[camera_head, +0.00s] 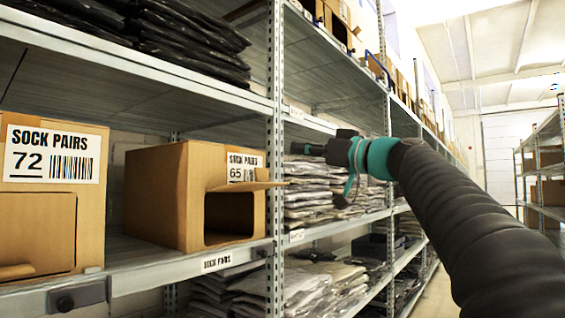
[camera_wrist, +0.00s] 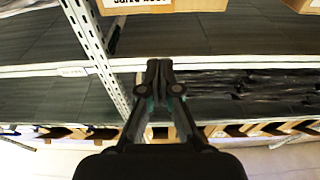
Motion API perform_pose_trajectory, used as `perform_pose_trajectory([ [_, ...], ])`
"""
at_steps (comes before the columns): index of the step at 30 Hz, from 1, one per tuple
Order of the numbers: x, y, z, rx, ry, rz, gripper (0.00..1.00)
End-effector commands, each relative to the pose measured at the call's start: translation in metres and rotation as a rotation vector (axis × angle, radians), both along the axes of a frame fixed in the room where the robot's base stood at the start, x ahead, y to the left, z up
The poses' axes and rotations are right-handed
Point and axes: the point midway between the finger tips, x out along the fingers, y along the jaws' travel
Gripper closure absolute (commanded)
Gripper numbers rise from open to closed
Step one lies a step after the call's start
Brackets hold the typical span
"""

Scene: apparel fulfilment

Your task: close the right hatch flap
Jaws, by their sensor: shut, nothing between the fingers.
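The right carton (camera_head: 160,195), labelled "SOCK PAIRS 65", stands on the middle shelf in the head view. Its front hatch is open, showing a dark inside. Its flap (camera_head: 248,186) sticks outward, roughly level, from the top of the opening. My gripper (camera_head: 308,149) is in front of the rack, above and to the right of the flap, and apart from it. Its fingers point left and are closed together with nothing between them. The closed fingertips (camera_wrist: 158,70) also show in the wrist view. I cannot make out the flap in the wrist view.
A left carton (camera_head: 95,150), labelled "SOCK PAIRS 72", stands on the same shelf (camera_head: 190,265). A perforated rack post (camera_head: 274,120) rises just right of the right carton. Bagged garments (camera_head: 315,190) fill the bay behind my gripper. An aisle lies to the right.

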Motion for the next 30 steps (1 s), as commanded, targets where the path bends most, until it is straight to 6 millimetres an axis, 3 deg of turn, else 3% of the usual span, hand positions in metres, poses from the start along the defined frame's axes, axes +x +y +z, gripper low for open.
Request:
perform_pose_trajectory([
  [18, 0.058, 0.076, 0.019, -0.001, 0.004, 0.003, 1.00],
  [24, 0.055, 0.072, -0.007, 0.000, 0.005, 0.000, 1.00],
  [30, 0.053, 0.070, -0.020, 0.000, 0.003, -0.001, 1.00],
])
